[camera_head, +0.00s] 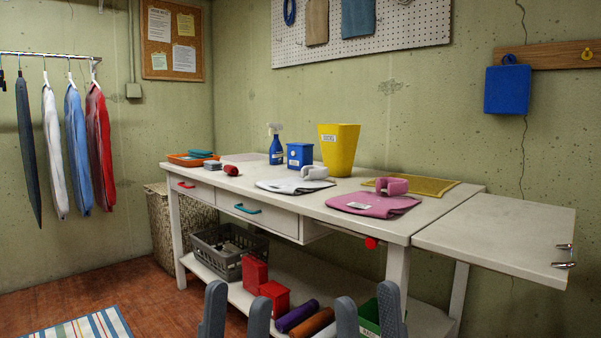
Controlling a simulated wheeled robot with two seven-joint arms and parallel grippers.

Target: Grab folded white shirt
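A folded white shirt (285,186) lies flat on the white table, left of a folded pink shirt (372,204). A rolled white item (313,172) sits at the shirt's back right edge, and a small label shows near its front. My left gripper (238,293) is at the bottom of the view, fingers apart with nothing between them. My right gripper (367,293) is also at the bottom, fingers apart and empty. Both appear in front of the table's lower shelf, apart from the shirt.
The table (350,181) also holds a yellow bin (338,148), a blue box (299,155), a spray bottle (276,150) and an orange tray (185,160). A side leaf (500,232) extends right. The lower shelf holds a grey crate (222,262) and red boxes (255,273).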

